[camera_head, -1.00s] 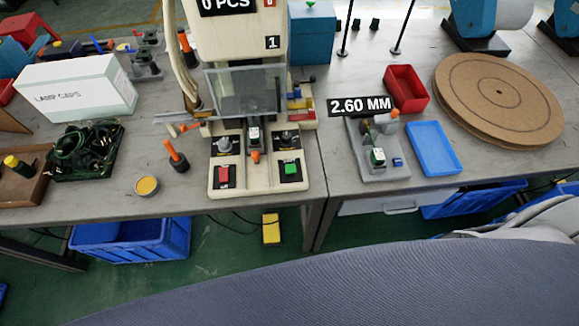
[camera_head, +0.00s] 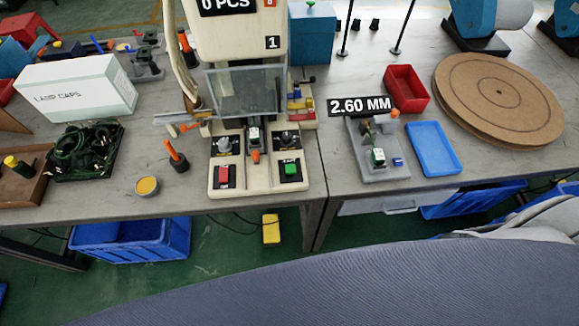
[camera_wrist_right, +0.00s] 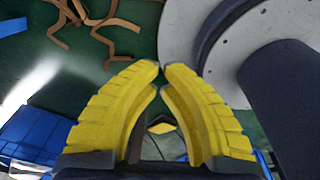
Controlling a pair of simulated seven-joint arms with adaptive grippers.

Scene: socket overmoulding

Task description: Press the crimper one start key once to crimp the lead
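Crimper one (camera_head: 243,60) is the cream machine marked 1, with a clear guard and a display reading 0 PCS. Its front base carries a green key (camera_head: 290,170) at right and a red key (camera_head: 224,175) at left. The small label above the green key is too small to read. A small white and green part sits at the guard's foot, by an orange tip (camera_head: 255,155). My right gripper (camera_wrist_right: 160,68) shows only in the right wrist view, yellow fingertips together, nothing between them, above the floor. My left gripper is not in view.
A grey gauge stand (camera_head: 385,172) with a 2.60 MM sign, a blue tray (camera_head: 434,148) and a red bin (camera_head: 406,88) stand right of the crimper. An orange-handled tool (camera_head: 176,155) and a yellow-topped tin (camera_head: 147,186) stand left. Space before the keys is clear.

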